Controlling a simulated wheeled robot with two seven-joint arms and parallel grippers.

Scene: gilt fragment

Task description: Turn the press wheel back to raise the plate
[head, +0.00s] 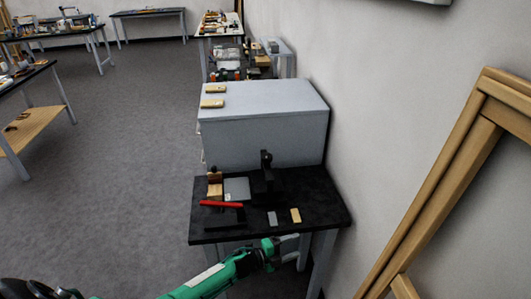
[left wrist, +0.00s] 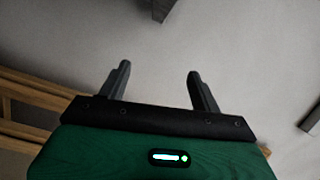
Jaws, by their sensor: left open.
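A small dark press (head: 264,180) stands near the back of the black-topped table (head: 325,196). It is too small and dark for me to make out its wheel or plate clearly. My left gripper (head: 294,247) is beyond the table's front edge, near its right front corner and well apart from the press. In the left wrist view my left gripper (left wrist: 159,73) is open, with nothing between its fingers and a plain wall behind them. The press does not show clearly in that view. My right gripper is not in view.
On the table lie a red bar (head: 221,204), a grey block (head: 272,218), a tan block (head: 296,215) and a grey slab (head: 237,189). A grey cabinet (head: 262,135) stands behind. A wooden frame (head: 440,185) leans on the right wall.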

